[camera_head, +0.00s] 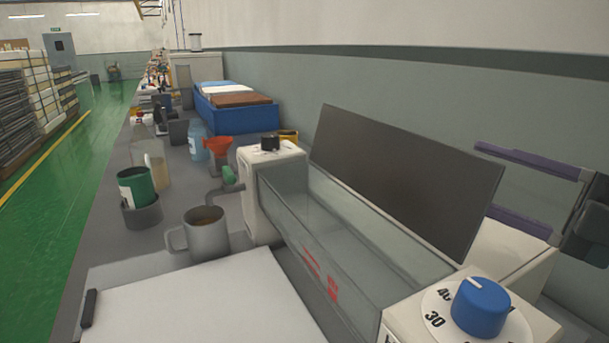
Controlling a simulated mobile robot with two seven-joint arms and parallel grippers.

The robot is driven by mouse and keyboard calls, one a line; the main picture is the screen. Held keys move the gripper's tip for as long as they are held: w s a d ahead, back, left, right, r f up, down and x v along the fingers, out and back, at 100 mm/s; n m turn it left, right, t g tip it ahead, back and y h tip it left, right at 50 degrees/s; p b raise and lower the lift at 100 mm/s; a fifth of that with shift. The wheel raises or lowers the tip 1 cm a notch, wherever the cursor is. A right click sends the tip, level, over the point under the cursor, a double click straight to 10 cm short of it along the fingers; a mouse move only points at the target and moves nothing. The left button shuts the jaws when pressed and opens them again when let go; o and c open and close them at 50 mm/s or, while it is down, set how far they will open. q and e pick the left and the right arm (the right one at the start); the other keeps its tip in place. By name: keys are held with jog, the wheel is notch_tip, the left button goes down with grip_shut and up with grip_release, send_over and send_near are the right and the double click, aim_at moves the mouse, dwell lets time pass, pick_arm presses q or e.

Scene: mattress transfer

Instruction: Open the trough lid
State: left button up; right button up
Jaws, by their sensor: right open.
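The trough (345,255) is a long clear-walled tank with red markings on its front, held between two white end housings. Its dark grey lid (405,180) is raised and tilted up along the trough's back side, so the top of the trough is uncovered. My right gripper (486,180) is at the right, just beyond the lid's right end. Its two purple fingers are spread wide with nothing between them. The lid's edge lies close to the fingertips; I cannot tell whether they touch. My left gripper is not in view.
A blue knob (481,306) on a numbered dial tops the near housing. A grey mug (207,235), a green cup (137,188) and a red funnel (217,147) stand left of the trough. A white board (205,305) lies in front. A blue bin (236,114) stands further back.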

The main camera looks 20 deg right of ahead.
aim_at(411, 148)
jog(key=p+x, duration=0.1)
jog(key=x, duration=0.9)
jog(key=shift+d+r, duration=0.1)
jog(key=shift+d, duration=0.05)
grip_shut()
dwell(1.0)
